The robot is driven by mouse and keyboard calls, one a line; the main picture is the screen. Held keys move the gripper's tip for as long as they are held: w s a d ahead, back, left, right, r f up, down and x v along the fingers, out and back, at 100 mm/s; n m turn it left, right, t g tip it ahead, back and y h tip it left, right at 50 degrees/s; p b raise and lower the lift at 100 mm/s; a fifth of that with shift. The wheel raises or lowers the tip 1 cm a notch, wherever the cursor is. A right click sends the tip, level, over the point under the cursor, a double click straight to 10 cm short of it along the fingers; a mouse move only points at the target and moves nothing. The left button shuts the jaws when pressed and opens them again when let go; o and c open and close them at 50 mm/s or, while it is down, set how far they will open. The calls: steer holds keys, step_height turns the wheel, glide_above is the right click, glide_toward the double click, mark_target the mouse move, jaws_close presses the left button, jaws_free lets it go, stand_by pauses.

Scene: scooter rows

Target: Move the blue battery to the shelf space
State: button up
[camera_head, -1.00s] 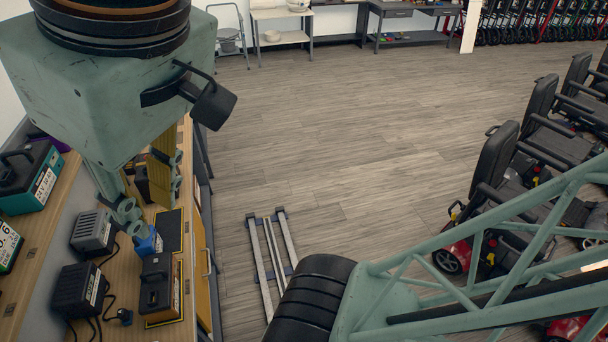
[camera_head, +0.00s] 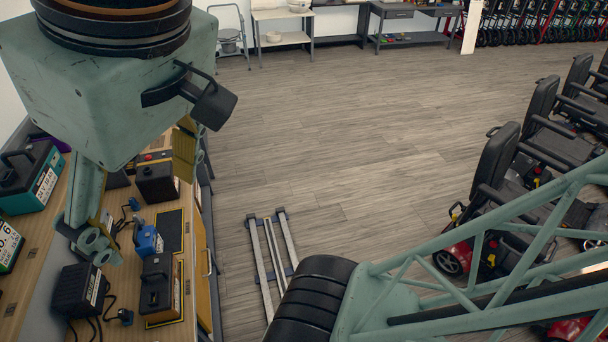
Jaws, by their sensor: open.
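A small blue block (camera_head: 148,240), which looks like the blue battery, sits on the wooden bench top (camera_head: 112,305), beside the dark mat. My gripper (camera_head: 140,208) hangs above the bench at the left with its fingers spread wide and nothing between them. The near-left finger reaches down left of the blue block; the yellow-padded finger is farther back on the right. No contact with the block is visible. An upper shelf (camera_head: 36,240) at far left holds a teal-and-black battery (camera_head: 30,180) and part of a green one (camera_head: 8,246). My gripper body hides part of the shelf.
A black battery (camera_head: 157,182) stands behind the blue block and another (camera_head: 157,285) in front. A dark charger (camera_head: 78,290) with cables lies to the left. An empty dark mat (camera_head: 170,230) is right of the block. Open floor (camera_head: 330,150) lies beyond the bench.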

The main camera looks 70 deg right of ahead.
steer(key=shift+s+f, duration=0.1)
steer(key=shift+f, duration=0.15)
step_height(320, 180, down, 20)
steer(key=b, duration=2)
steer(key=shift+s+d+f, duration=0.1)
